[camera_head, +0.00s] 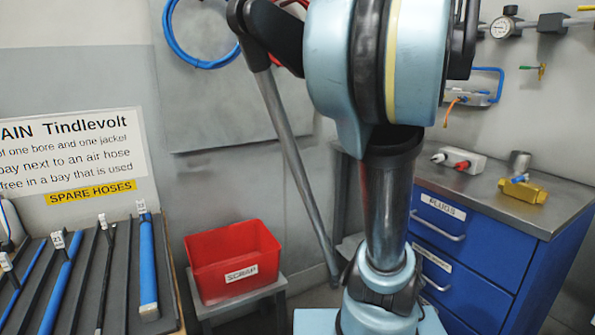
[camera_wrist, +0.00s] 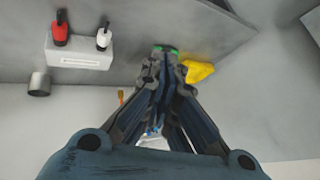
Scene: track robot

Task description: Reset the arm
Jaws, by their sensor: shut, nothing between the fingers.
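My gripper (camera_wrist: 165,52) shows in the wrist view with its fingers together and nothing between them. It points toward the grey top of the blue cabinet, and how far above it the tips are I cannot tell. A bit of green shows at the fingertips. A yellow block (camera_wrist: 199,71) appears just right of the tips, partly hidden by a finger. My arm (camera_head: 385,190) stands large in the middle of the head view. My gripper cannot be made out there.
A red scrap bin (camera_head: 232,262) stands left of my arm. A hose rack (camera_head: 100,285) is at far left.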

